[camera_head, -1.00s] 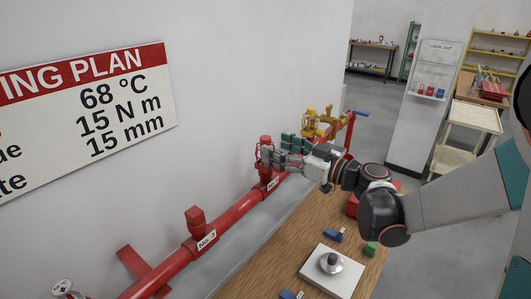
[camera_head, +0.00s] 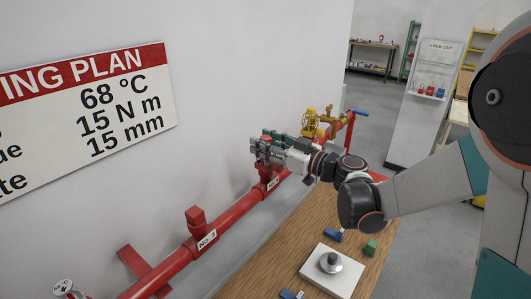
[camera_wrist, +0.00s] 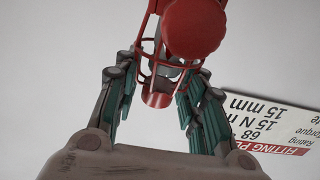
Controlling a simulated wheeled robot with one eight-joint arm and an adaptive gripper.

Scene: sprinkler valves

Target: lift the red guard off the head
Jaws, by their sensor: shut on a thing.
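The red guard (camera_wrist: 150,62) is a cage of thin red bars with a solid band. In the wrist view it stands between the teal fingers of my gripper (camera_wrist: 160,92), which are closed against its sides. In the head view my gripper (camera_head: 264,150) is around the guard at the No. fitting on the red pipe and hides most of it. The sprinkler head inside is mostly hidden; a bit of grey shows through the bars. A large round red part (camera_wrist: 195,28) is beside the cage in the wrist view. I cannot tell whether the guard is clear of the head.
The red pipe (camera_head: 233,216) runs along the white wall, with a capped No. 3 fitting (camera_head: 195,218).

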